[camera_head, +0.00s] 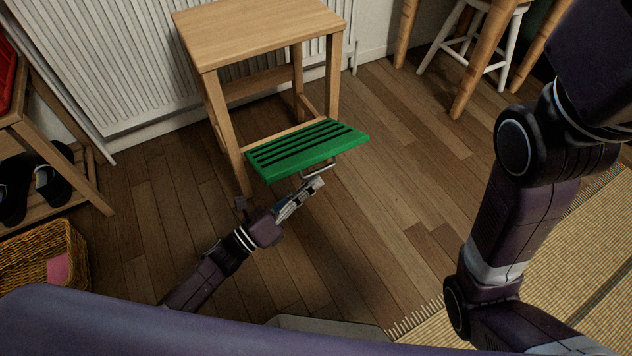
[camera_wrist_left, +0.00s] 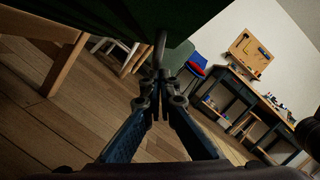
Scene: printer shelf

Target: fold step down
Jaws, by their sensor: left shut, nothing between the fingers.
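A wooden step stool (camera_head: 262,33) stands against the radiator. Its green slatted step (camera_head: 325,145) juts out at the front, low down and roughly level. A thin metal loop (camera_head: 333,169) hangs under the step's front edge. My left gripper (camera_head: 317,184) is shut and empty, just below and in front of that edge by the loop. In the left wrist view its fingertips (camera_wrist_left: 160,77) are together right at the loop (camera_wrist_left: 160,48), under the dark green underside of the step (camera_wrist_left: 120,18); I cannot tell whether they touch. My right gripper is out of view.
A white radiator (camera_head: 120,60) is behind. A shoe rack (camera_head: 65,135) and a wicker basket (camera_head: 45,262) stand at the left. A woven mat (camera_head: 570,260) lies at the right, under my right arm. The wooden floor (camera_head: 400,180) right of the step is clear.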

